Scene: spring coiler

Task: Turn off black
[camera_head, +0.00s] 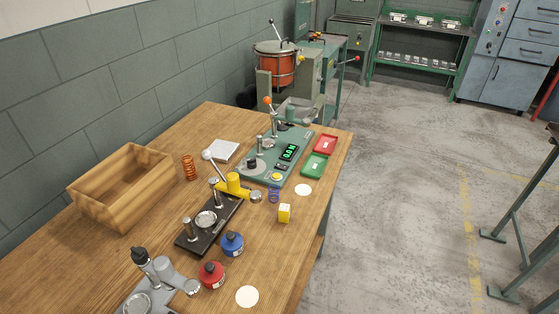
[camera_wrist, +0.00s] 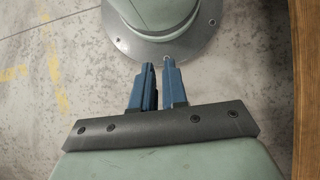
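A black-based press (camera_head: 194,240) with a round plate and a yellow lever block (camera_head: 233,184) stands mid-bench. A grey press (camera_head: 137,303) with a black knob (camera_head: 139,255) is at the near edge, partly cut off. A green press (camera_head: 257,163) with a black knob (camera_head: 252,163) and a lit green display (camera_head: 290,152) stands farther back. I cannot tell from these frames which black thing the task means. My gripper (camera_wrist: 159,64) shows only in the wrist view, pointing at the floor away from the bench. Its blue fingers are a narrow gap apart, with nothing between.
Open floor lies to the right.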

